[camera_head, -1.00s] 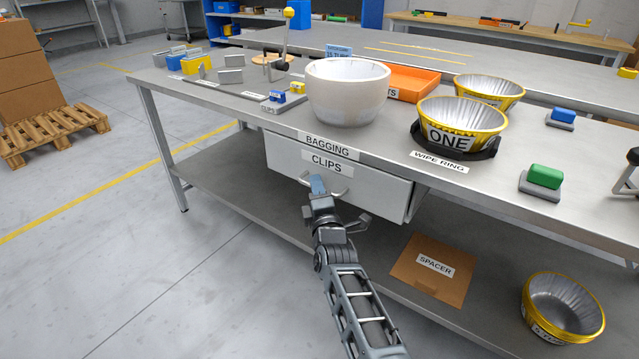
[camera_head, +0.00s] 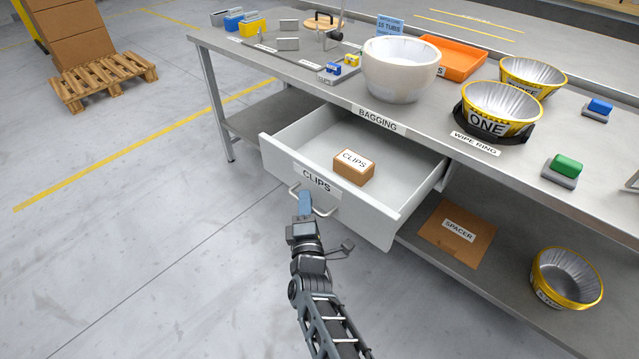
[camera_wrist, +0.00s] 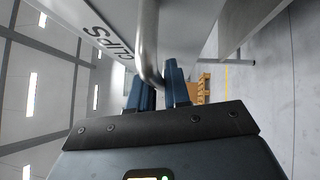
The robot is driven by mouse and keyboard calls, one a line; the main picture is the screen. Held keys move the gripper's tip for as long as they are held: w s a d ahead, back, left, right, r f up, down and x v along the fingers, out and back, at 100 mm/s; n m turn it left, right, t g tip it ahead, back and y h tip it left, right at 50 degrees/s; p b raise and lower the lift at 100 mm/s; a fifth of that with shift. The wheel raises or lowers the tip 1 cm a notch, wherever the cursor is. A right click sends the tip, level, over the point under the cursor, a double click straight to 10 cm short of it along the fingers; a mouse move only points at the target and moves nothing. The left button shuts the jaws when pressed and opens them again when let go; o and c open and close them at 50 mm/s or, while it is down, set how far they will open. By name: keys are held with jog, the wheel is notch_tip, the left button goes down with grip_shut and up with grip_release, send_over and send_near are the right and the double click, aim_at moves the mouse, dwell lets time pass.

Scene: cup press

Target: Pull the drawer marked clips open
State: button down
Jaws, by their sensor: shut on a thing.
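The drawer marked CLIPS (camera_head: 375,216) stands well out from under the bench top, and its inside shows. A brown box labelled CLIPS (camera_head: 354,168) lies inside it. The drawer has a curved metal bar handle (camera_head: 324,210) on its front, below the label. My gripper (camera_head: 305,203) is at the handle and shut on it. In the wrist view the handle (camera_wrist: 149,40) runs down between the two blue fingers (camera_wrist: 160,88), with the CLIPS label beside it, turned on its side.
The bench top above holds a white bowl (camera_head: 401,70), a foil tub marked ONE (camera_head: 499,108) in a dark ring, and an orange tray (camera_head: 452,58). The lower shelf holds a flat SPACER box (camera_head: 457,233) and another foil tub (camera_head: 566,279). The floor left of the drawer is clear.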

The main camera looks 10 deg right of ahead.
jog(key=shift+s+a+f+p, duration=0.1)
jog(key=shift+s+a+p, duration=0.3)
jog(key=shift+s+a, duration=0.55)
jog(key=shift+w+a, duration=0.1)
jog(key=shift+w, duration=0.05)
jog(key=c, duration=1.2)
grip_release()
jog(key=s+p, duration=0.1)
jog(key=s, duration=0.1)
jog(key=s+p, duration=0.1)
jog(key=s, duration=0.2)
jog(key=s+a+f+p, duration=0.1)
jog(key=s, duration=0.1)
jog(key=shift+s, duration=0.25)
